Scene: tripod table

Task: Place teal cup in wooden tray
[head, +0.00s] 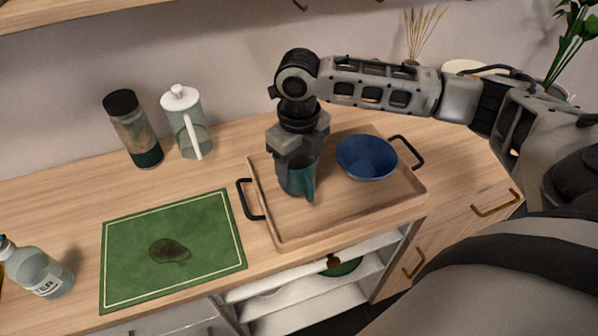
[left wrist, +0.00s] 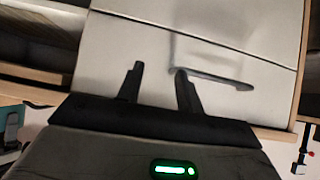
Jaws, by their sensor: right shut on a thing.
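The teal cup (head: 297,182) is in the left part of the wooden tray (head: 290,226) in the head view. My right gripper (head: 296,160) points down from above and is shut on the cup, hiding its upper part. I cannot tell whether the cup's base touches the tray floor. The tray lies on the counter and has two dark handles. My left gripper (left wrist: 160,88) shows in the left wrist view, its two fingers apart with nothing between them, in front of a pale cabinet front. It is not in the head view.
A blue bowl (head: 366,158) sits in the tray, right of the cup. A green mat (head: 170,232) lies left of the tray. A dark-lidded jar (head: 134,130), a white-lidded pitcher (head: 187,125) and a clear bottle (head: 36,272) stand on the counter. Open shelves (head: 310,300) are below.

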